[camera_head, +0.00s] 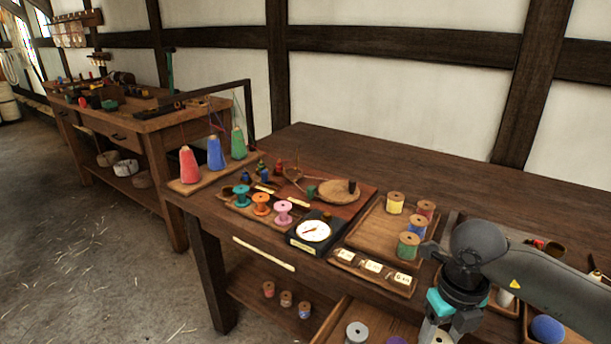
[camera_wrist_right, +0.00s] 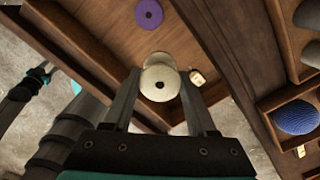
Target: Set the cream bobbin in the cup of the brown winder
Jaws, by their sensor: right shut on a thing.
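My right gripper (camera_head: 441,325) is at the bottom of the head view, above an open drawer. In the right wrist view its fingers (camera_wrist_right: 160,88) are shut on the cream bobbin (camera_wrist_right: 160,78), whose round pale end with a dark centre hole faces the camera. The bobbin also shows at the bottom edge of the head view (camera_head: 440,338), partly cut off. No cup shows clearly. My left gripper is not in view.
The open drawer (camera_wrist_right: 100,12) holds a purple bobbin (camera_wrist_right: 148,14); a grey bobbin (camera_head: 357,332) also lies there. A tray (camera_head: 368,229) holds yellow, red, blue and green spools. A dial scale (camera_head: 313,232) and teal, orange and pink bobbins stand left. A blue ball (camera_wrist_right: 297,117) lies right.

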